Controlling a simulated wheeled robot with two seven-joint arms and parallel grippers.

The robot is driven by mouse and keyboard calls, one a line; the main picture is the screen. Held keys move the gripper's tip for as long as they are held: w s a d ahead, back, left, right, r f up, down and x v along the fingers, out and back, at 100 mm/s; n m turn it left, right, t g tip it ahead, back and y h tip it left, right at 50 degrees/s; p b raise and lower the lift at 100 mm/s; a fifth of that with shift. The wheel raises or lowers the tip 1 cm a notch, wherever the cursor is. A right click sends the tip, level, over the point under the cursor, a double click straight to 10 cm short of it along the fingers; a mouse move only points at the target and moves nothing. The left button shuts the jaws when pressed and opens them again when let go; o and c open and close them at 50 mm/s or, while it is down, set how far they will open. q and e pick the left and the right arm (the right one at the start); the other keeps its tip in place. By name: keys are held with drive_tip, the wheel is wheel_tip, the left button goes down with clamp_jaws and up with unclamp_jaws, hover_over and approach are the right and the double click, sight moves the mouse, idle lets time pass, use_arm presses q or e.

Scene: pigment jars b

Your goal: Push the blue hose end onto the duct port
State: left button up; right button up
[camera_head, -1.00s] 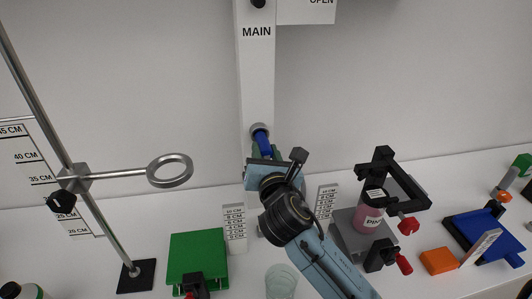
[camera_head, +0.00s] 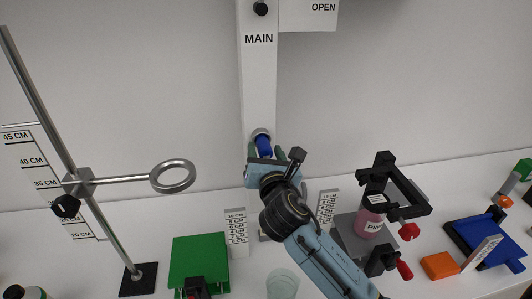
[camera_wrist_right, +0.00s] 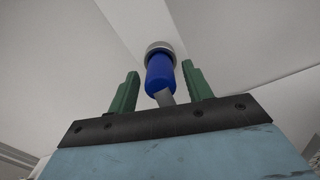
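The blue hose end (camera_head: 264,147) sits upright at the mouth of the duct port (camera_head: 260,134), a grey collar at the bottom of the white MAIN duct (camera_head: 258,90). In the right wrist view, the blue hose end (camera_wrist_right: 160,75) meets the port ring (camera_wrist_right: 160,48); how deep it is seated I cannot tell. A short grey piece (camera_wrist_right: 165,97) shows below it. My right gripper (camera_wrist_right: 160,82) has its green fingers on either side of the hose end, with a gap on each side. It also shows in the head view (camera_head: 266,152). My left gripper is out of view.
A metal stand with a ring (camera_head: 172,176) stands at left.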

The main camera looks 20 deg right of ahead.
drive_tip(key=shift+o, duration=0.2)
drive_tip(key=shift+s, duration=0.1)
drive_tip(key=b+v, duration=0.1)
drive_tip(key=v, duration=1.2)
drive_tip(key=shift+s, duration=0.1)
